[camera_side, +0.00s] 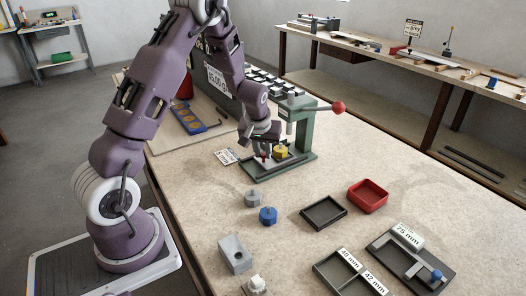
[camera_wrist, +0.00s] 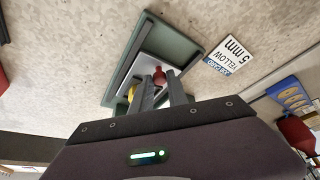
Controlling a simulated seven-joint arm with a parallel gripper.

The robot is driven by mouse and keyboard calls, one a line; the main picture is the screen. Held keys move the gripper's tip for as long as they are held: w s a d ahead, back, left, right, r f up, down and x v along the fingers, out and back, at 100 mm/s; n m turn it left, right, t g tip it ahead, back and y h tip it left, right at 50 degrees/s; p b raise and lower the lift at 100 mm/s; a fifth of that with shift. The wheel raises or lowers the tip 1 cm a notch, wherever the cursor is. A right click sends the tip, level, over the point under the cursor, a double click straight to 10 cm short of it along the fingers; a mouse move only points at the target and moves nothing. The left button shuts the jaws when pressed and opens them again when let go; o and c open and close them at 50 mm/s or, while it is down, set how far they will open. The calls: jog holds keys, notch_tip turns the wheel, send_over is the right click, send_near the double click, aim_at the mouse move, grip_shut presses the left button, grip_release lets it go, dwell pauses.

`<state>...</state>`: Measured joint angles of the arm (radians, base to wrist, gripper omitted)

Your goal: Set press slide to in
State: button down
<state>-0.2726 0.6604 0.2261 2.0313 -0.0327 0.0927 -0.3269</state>
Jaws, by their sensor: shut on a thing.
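The green press (camera_side: 306,135) stands at the far middle of the table, with a lever ending in a red ball (camera_side: 338,107). Its grey slide (camera_wrist: 150,66) lies on the green base and also shows in the side view. A yellow piece (camera_side: 280,152) sits on the slide, partly hidden behind a finger in the wrist view (camera_wrist: 131,92). The slide's red knob (camera_wrist: 160,75) is between the fingers of my gripper (camera_wrist: 162,84), which is shut on it. In the side view my gripper (camera_side: 263,148) is low over the left end of the press base. How far in the slide is, I cannot tell exactly.
A card reading "5 mm YELLOW" (camera_wrist: 230,55) lies beside the press base. A blue piece (camera_side: 267,215), a grey piece (camera_side: 252,198), a dark tray (camera_side: 303,213) and a red tray (camera_side: 351,202) are nearer the camera. The table right of the press is clear.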

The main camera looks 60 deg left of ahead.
aim_at(273, 155)
dwell(0.8)
jog(key=shift+w+r, duration=0.1)
jog(key=shift+w, duration=1.65)
jog(key=c, duration=1.3)
grip_release()
jog(key=v, duration=0.7)
